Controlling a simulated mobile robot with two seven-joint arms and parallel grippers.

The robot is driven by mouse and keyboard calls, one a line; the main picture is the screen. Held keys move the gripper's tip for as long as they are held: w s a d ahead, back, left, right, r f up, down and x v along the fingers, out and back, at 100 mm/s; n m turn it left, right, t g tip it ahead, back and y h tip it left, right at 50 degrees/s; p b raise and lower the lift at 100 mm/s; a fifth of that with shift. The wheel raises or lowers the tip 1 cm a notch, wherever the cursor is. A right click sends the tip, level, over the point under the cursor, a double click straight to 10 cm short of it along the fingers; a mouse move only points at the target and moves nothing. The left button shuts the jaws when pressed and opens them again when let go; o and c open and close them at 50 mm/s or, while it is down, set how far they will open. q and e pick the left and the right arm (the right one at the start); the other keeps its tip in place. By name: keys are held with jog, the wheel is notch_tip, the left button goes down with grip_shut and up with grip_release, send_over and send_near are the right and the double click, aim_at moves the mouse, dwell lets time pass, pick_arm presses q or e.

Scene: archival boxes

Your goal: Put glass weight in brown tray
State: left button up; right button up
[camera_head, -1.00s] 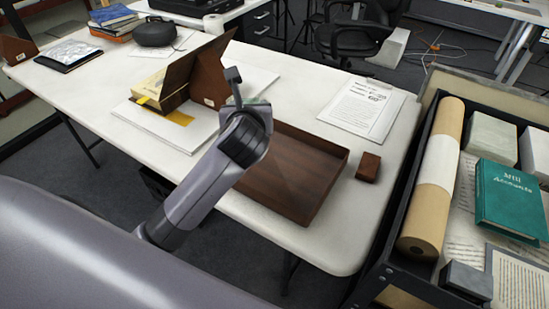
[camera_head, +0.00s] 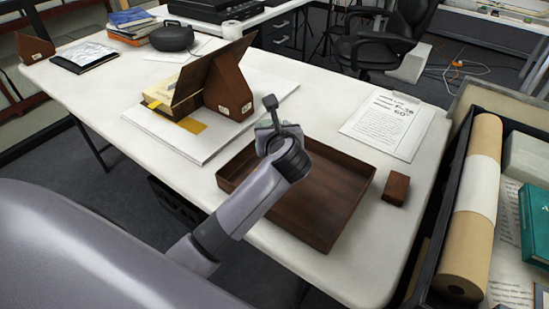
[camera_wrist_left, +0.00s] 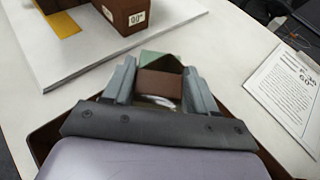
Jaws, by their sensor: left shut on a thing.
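The brown tray (camera_head: 322,205) is a shallow, open wooden tray near the table's front edge, and its floor looks empty where I see it. My left gripper (camera_head: 270,126) is above the tray's back left part. In the left wrist view my left gripper (camera_wrist_left: 160,88) is shut on a block with a green upper part, which I take for the glass weight (camera_wrist_left: 158,60). A brown area and a pale glint show lower between the fingers; I cannot tell whether that is tray seen through glass. The tray's rim (camera_wrist_left: 45,135) shows beside the gripper. My right gripper is out of view.
A small brown block (camera_head: 396,188) lies right of the tray. A clipboard (camera_head: 390,122) lies back right. A dark cart with a paper roll (camera_head: 474,200) borders the right.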

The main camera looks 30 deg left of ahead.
pick_arm(q)
notch_tip(320, 180, down, 3)
jog(key=shift+f+b, duration=0.4)
jog(key=shift+f, duration=0.1)
notch_tip(320, 180, down, 4)
jog(key=shift+r+b, duration=0.1)
jog(key=shift+b, duration=0.45)
jog(key=o, duration=0.9)
jog(key=shift+o, duration=0.2)
